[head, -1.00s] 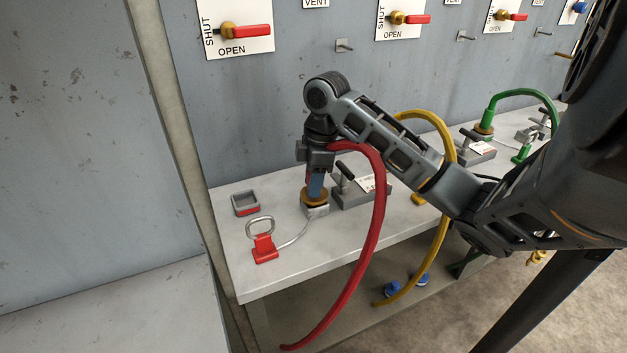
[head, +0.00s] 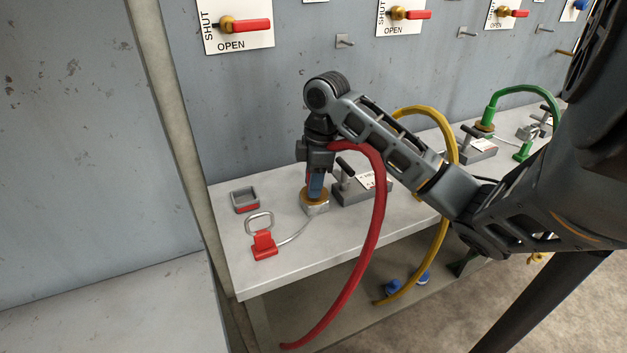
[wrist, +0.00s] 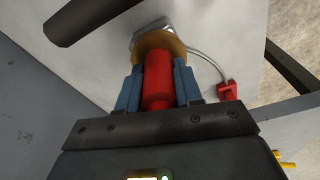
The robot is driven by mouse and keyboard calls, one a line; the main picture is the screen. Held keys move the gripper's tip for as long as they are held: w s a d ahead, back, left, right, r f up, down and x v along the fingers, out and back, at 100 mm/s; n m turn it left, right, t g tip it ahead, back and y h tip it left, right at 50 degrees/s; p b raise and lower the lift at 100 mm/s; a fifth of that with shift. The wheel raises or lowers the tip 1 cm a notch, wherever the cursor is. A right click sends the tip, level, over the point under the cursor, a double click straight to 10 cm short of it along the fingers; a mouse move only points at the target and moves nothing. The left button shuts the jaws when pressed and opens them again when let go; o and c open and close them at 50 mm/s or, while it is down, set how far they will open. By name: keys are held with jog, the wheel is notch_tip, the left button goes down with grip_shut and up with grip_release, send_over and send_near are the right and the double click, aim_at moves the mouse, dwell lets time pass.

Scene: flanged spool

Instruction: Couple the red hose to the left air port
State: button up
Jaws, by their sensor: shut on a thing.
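The red hose (head: 376,215) arches from my gripper and hangs down past the bench front. My gripper (head: 316,188) points down over the left air port, a brass collar (head: 314,204) on a pale metal base at the bench's left part. In the wrist view, my blue fingers (wrist: 158,70) are shut on the hose's red end fitting (wrist: 158,82). The fitting's far end meets the brass collar (wrist: 151,46), lined up with it. How deep it sits in the port is hidden.
A black-handled lever block (head: 362,188) stands close right of the port. A red cap with a wire loop (head: 264,245) lies tethered at front left, near a small square holder (head: 245,200). A yellow hose (head: 443,135) and green hose (head: 528,90) are farther right.

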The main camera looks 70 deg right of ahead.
jog(key=o, duration=1.1)
jog(key=shift+o, duration=0.2)
jog(key=r, duration=0.5)
jog(key=r+p, duration=0.1)
jog(key=r, duration=0.1)
jog(key=shift+s+d+r, duration=0.2)
jog(key=shift+s+r, duration=0.2)
jog(key=shift+s, duration=0.15)
